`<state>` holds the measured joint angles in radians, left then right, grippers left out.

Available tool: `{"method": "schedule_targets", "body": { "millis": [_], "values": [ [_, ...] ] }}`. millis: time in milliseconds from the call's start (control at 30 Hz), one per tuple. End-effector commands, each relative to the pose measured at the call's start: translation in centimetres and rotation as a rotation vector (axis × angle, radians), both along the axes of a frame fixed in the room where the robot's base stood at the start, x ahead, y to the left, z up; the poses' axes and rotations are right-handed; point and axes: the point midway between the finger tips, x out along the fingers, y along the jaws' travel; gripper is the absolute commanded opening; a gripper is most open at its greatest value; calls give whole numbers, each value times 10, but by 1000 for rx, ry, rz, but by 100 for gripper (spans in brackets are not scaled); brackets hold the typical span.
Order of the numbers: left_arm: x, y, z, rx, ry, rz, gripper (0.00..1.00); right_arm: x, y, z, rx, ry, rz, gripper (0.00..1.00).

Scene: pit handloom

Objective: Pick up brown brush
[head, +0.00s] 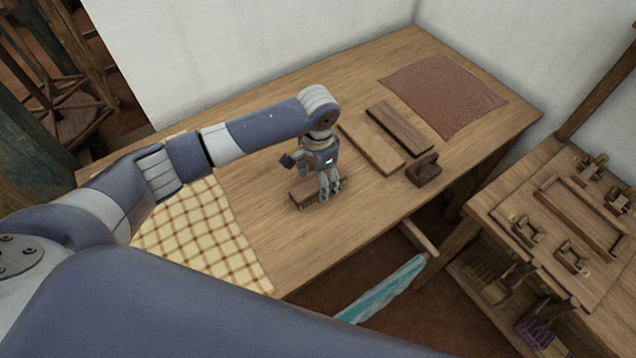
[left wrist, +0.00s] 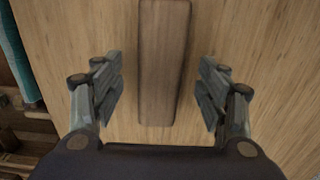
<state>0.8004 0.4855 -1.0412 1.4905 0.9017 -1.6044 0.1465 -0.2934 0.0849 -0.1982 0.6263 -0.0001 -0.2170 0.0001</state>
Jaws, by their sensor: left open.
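The brown brush (head: 305,193) lies on the wooden table, its bristles showing along the near side in the head view. My left gripper (head: 329,192) is over the brush's right end and hides part of it. In the left wrist view the brush's long wooden back (left wrist: 163,62) runs up the middle of the picture. The left gripper's fingers (left wrist: 161,92) stand open on either side of it, with a gap on both sides. I see no contact. My right gripper is not in view.
On the table (head: 262,222), a checked cloth (head: 205,235) lies left of the brush. Two wooden boards (head: 371,147) (head: 400,128), a dark wooden block tool (head: 423,170) and a reddish-brown cloth (head: 442,93) lie to the right. A second wooden bench (head: 490,207) stands at far right.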

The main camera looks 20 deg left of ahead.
Motion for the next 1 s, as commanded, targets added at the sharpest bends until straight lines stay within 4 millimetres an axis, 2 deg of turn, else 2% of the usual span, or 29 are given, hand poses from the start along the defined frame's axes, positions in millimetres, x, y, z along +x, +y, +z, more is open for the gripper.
{"method": "schedule_targets", "body": {
  "millis": [167,400,467,633,1000],
  "values": [
    [1,0,-18,0,-1,1,68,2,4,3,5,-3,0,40],
    [1,0,-20,0,-3,0,68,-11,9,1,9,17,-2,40],
    [1,0,-20,0,-3,0,56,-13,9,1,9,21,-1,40],
    [1,0,-20,0,-2,0,18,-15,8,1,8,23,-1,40],
    [1,0,-18,-1,-3,0,18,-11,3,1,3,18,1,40]
  ]
}}
